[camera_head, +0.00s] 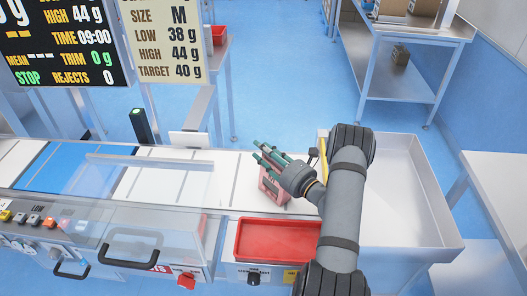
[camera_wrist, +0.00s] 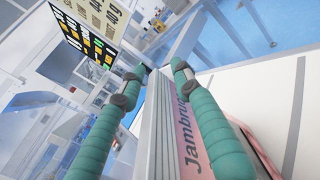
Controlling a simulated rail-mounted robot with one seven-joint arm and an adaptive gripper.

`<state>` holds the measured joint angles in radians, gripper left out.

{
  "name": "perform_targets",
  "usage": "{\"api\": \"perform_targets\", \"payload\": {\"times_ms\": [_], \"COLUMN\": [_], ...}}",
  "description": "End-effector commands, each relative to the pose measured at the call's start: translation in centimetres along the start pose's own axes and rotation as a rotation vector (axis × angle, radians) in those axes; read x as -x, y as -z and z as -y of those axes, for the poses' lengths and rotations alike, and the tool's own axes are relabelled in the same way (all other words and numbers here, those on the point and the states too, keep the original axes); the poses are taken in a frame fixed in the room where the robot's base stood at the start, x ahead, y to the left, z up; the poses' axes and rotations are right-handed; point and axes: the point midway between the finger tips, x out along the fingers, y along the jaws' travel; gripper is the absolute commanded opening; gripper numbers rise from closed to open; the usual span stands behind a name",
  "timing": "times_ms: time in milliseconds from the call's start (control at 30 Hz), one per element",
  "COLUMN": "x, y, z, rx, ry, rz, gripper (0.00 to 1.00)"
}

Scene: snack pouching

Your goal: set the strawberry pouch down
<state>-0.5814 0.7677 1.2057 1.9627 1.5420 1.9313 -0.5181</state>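The strawberry pouch (camera_head: 271,188) is pink with a silver edge and rests on the white surface near the right end of the line, partly covered by my gripper (camera_head: 261,153). In the wrist view, the pouch (camera_wrist: 165,125) shows its silver edge and part of the lettering "Jambrug". It lies between the two green fingers (camera_wrist: 160,70). The fingers are spread apart. A clear gap shows between the left finger and the pouch, while the right finger overlaps its printed face in the picture. Whether the right finger touches it cannot be told.
A red tray (camera_head: 245,248) sits just in front of the pouch. A large pale bin (camera_head: 447,238) stands to the right, behind my arm. A blue band (camera_head: 75,167) crosses the white line at the left, and a clear cover (camera_head: 150,215) is in front. Display screens (camera_head: 65,45) hang above.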

Motion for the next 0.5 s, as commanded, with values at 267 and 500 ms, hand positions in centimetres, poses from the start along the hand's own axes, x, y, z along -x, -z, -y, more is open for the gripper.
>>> {"api": "perform_targets", "payload": {"times_ms": [267,500], "x": [4.8,7.2], "y": [0.4,0.2], "z": [0.3,0.1], "rx": [-0.004,-0.002], "ry": [0.008,0.004], "rz": [-0.001,-0.001], "gripper": [0.32,0.41]}}
